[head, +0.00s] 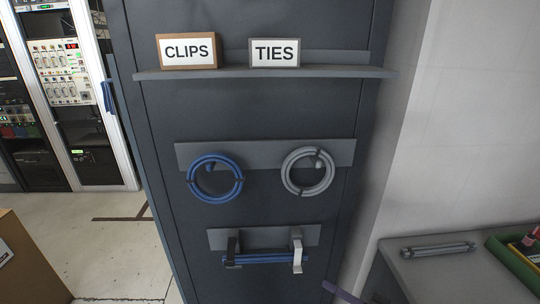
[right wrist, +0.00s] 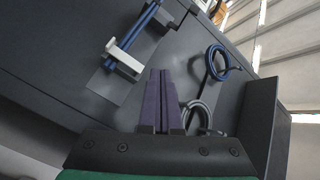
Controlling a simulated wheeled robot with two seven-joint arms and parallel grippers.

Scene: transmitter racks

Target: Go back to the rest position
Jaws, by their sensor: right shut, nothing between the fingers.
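My right gripper (head: 345,293) shows only in part at the bottom edge of the head view, below and right of the lower bracket on the dark cabinet. In the right wrist view its purple fingers (right wrist: 160,100) are together with nothing between them. They point towards the cabinet face. My left gripper is not in the head view.
The dark cabinet (head: 262,115) bears a blue cable coil (head: 215,178), a grey coil (head: 308,172) and a bracket holding blue rods (head: 262,259). CLIPS (head: 187,51) and TIES (head: 274,53) boxes stand on its shelf. A grey table (head: 440,274) stands at right.

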